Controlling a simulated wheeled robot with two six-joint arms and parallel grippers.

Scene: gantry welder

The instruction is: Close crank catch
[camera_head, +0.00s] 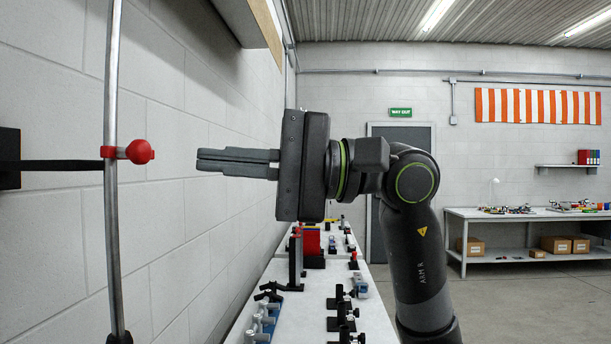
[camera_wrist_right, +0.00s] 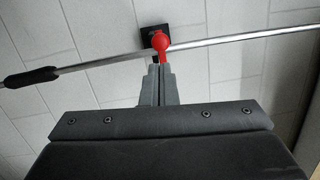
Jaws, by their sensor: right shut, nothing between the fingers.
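The crank catch is a red clip with a round red knob (camera_head: 139,152), set around an upright metal rod (camera_head: 112,230) at the left of the head view. A black arm (camera_head: 60,165) runs from a wall plate to it. In the right wrist view the red knob (camera_wrist_right: 162,42) lies just beyond the fingertips, and the rod (camera_wrist_right: 230,42) crosses behind it with a black grip (camera_wrist_right: 30,77) at its left end. My right gripper (camera_head: 198,160) is shut and empty, pointing left at the knob, with a gap between them in the head view. My left gripper does not show.
A white bench (camera_head: 310,300) below holds several clamps and black fixtures. A block wall (camera_head: 165,240) runs along the left. A wood-edged overhead box (camera_head: 255,25) hangs above my right gripper. Another table (camera_head: 530,214) stands far right, beyond open floor.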

